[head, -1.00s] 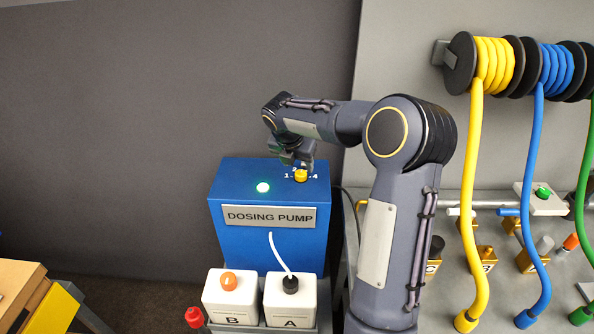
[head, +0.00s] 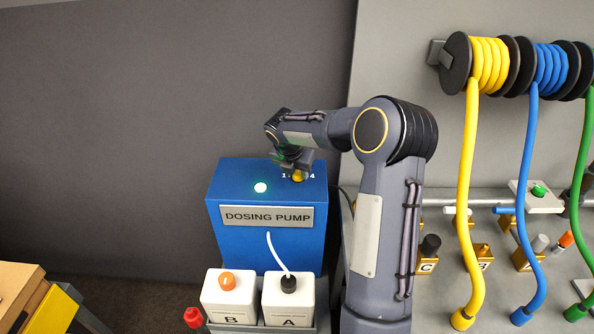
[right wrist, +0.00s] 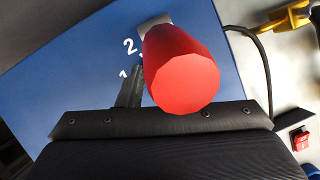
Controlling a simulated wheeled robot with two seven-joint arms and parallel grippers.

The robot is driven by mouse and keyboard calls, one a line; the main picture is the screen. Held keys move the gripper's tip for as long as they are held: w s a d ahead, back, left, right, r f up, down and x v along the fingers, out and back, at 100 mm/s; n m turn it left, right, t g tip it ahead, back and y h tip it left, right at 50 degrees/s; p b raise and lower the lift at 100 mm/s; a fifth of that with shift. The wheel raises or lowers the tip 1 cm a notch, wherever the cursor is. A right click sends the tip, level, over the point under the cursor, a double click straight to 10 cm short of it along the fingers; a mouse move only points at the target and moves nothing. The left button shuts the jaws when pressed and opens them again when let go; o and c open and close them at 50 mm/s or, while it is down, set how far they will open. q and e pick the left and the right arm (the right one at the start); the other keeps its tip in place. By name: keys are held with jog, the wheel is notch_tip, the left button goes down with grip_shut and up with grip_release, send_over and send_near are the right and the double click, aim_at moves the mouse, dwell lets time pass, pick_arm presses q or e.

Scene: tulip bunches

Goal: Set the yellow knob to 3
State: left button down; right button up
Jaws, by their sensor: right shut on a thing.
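The yellow knob (head: 298,177) sits on top of the blue dosing pump (head: 225,185), partly covered by my right gripper (head: 298,168). That gripper reaches down from above and is shut on the knob. White digits 1 and 4 show on either side of the knob in the head view; the marks between are covered. In the right wrist view digits 1 and 2 show on the blue pump top (right wrist: 80,85). A large red faceted cylinder (right wrist: 185,80) there hides the knob and the fingertips, so its pointing cannot be read. My left gripper is out of view.
A pale lit lamp (head: 260,188) is on the pump top. White canisters B (head: 228,300) and A (head: 288,302) stand in front, a tube (head: 275,255) running into A. A red cap (head: 193,318) lies at lower left. Yellow (head: 465,200) and blue hoses hang at right.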

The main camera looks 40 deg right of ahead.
jog(key=shift+w+a+r+m+g+h+p, duration=0.15)
jog(key=shift+m+g+h+p, duration=0.2)
jog(key=shift+m, duration=0.55)
jog(key=shift+m+g, duration=0.25)
jog(key=shift+m, duration=0.45)
jog(key=o, duration=1)
jog(key=v, duration=0.7)
jog(key=shift+r+b, duration=0.3)
jog(key=shift+b, duration=0.1)
